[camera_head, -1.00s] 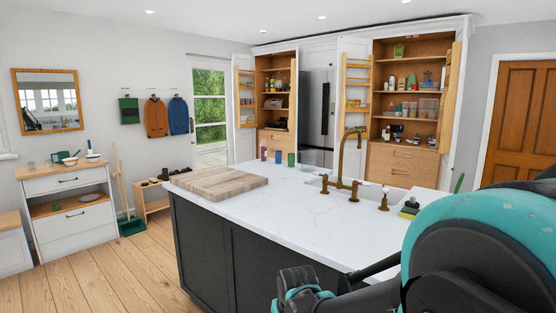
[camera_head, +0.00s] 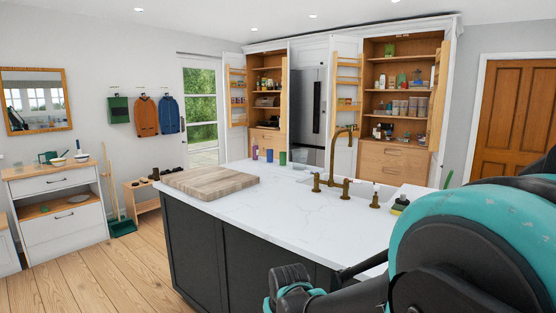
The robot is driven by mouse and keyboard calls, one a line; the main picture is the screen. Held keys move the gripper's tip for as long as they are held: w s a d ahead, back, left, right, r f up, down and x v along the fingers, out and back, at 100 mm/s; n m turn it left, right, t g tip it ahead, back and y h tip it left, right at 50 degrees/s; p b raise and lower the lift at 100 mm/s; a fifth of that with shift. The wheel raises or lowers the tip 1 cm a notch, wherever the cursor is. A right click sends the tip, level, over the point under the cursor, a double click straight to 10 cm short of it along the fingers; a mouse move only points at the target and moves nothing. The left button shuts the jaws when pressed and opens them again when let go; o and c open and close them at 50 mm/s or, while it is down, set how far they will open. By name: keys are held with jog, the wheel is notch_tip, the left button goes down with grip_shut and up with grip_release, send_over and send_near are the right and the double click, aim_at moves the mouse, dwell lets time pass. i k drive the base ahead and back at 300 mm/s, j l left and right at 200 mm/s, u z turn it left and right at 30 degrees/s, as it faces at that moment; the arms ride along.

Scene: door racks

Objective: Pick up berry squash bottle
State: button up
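I cannot pick out the berry squash bottle for certain. Several small bottles, jars and packets stand on the shelves of the open right cupboard (camera_head: 399,75) and the open left cupboard (camera_head: 267,62), too small to read. Both cupboards are at the back, beyond the island. My teal and black arm fills the lower right of the head view and hides part of the island's right end. My gripper's fingertips do not show.
A kitchen island (camera_head: 290,213) stands between me and the cupboards, with a wooden chopping board (camera_head: 210,182), several coloured cups and a brass tap (camera_head: 333,160) on it. A white drawer unit (camera_head: 62,222) is at left. Open floor (camera_head: 120,275) lies between it and the island.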

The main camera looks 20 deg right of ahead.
aim_at(255, 144)
jog(key=i+j+u, duration=0.4)
jog(key=i+j, duration=0.15)
jog(key=i+j+u, duration=0.4)
jog(key=i, duration=0.2)
jog(key=i+u, duration=0.3)
jog(key=i, duration=1.5)
jog(key=i+z, duration=0.15)
jog(key=i, duration=0.45)
jog(key=i+j+z, duration=0.1)
jog(key=i, duration=0.55)
jog(key=i+j+z, duration=0.15)
jog(key=i, duration=0.45)
jog(key=i+z, duration=0.45)
jog(key=i+j+z, duration=0.1)
jog(key=i+z, duration=0.3)
jog(key=i, duration=0.2)
jog(key=i+j+z, duration=0.3)
jog(key=i+z, duration=0.15)
jog(key=i, duration=0.05)
